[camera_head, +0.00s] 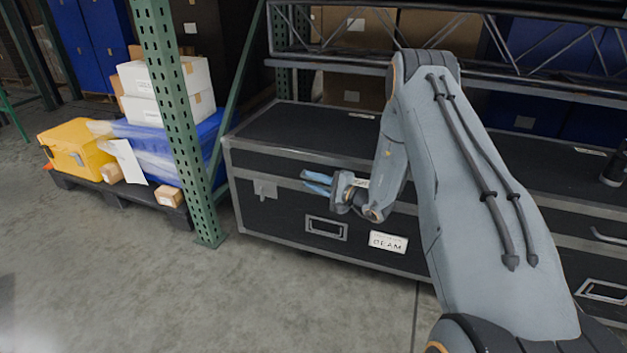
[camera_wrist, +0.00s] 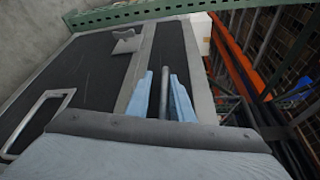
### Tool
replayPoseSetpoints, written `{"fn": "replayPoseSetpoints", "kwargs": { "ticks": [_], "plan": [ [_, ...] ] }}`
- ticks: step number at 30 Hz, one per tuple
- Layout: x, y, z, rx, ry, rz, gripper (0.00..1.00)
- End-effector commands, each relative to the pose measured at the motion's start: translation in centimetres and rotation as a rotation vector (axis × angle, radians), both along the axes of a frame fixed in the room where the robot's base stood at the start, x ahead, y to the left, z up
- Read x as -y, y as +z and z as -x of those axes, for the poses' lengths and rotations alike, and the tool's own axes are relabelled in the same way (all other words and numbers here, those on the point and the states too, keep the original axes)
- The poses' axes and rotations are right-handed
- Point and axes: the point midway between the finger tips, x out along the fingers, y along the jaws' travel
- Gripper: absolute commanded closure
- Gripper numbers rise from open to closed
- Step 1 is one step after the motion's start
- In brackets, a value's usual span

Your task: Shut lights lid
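A long black case with grey metal edges (camera_head: 285,210) stands under the rack, with a white label (camera_head: 388,242) that seems to read "BEAM". Its lid (camera_head: 310,130) lies flat and looks shut. My gripper (camera_head: 318,182) is in front of the case's front face, near the lid seam. Its two blue fingers are apart. In the wrist view my gripper (camera_wrist: 165,95) points along the case front, with a grey rod between the fingers; I cannot tell whether they touch it. A latch (camera_wrist: 127,42) and a recessed handle (camera_wrist: 38,122) show there. I see no label reading "lights".
A second black case (camera_head: 570,175) stands at the right, partly behind my arm, with a dark cylinder (camera_head: 613,165) on top. A green rack post (camera_head: 175,110) stands left. A loaded pallet (camera_head: 130,195) is beyond it. The concrete floor (camera_head: 200,300) in front is clear.

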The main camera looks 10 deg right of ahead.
Motion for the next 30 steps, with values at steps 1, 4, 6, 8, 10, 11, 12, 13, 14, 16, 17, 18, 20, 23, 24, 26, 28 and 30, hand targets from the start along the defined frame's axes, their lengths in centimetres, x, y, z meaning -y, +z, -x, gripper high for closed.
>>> {"fn": "replayPoseSetpoints", "kwargs": {
  "ticks": [1, 4, 6, 8, 10, 11, 12, 13, 14, 16, 17, 18, 20, 23, 24, 26, 28, 30],
  "plan": [
    [-0.1, -0.4, 0.2, -0.007, 0.0, 0.0, 0.83],
    [-0.1, -0.3, 0.2, -0.006, 0.001, 0.0, 0.83],
    [-0.1, -0.3, 0.2, -0.006, 0.001, 0.0, 0.83],
    [-0.1, -0.3, 0.2, -0.006, 0.002, 0.0, 0.83],
    [0.0, -0.3, 0.2, -0.005, 0.002, -0.001, 0.83],
    [0.0, -0.2, 0.4, -0.005, 0.002, -0.001, 0.83],
    [0.2, -0.2, 0.6, -0.005, 0.002, -0.001, 0.83],
    [0.4, -0.2, 0.8, -0.006, 0.001, -0.001, 0.83],
    [0.6, -0.1, 1.1, -0.007, 0.001, -0.002, 0.83],
    [1.2, 0.0, 1.9, -0.007, -0.002, -0.001, 0.83],
    [1.5, 0.1, 2.3, -0.008, -0.002, -0.002, 0.83],
    [1.9, 0.2, 2.9, -0.007, -0.001, -0.001, 0.83],
    [2.5, 0.3, 3.8, -0.007, -0.002, -0.001, 0.83],
    [3.3, 0.5, 5.0, -0.006, -0.001, -0.002, 0.83],
    [3.6, 0.5, 5.5, -0.006, -0.001, -0.002, 0.83],
    [3.9, 0.6, 6.0, -0.006, -0.001, -0.001, 0.83],
    [4.2, 0.6, 6.4, -0.006, 0.0, -0.001, 0.83],
    [4.3, 0.6, 6.7, -0.006, 0.0, -0.001, 0.83]
  ]
}}
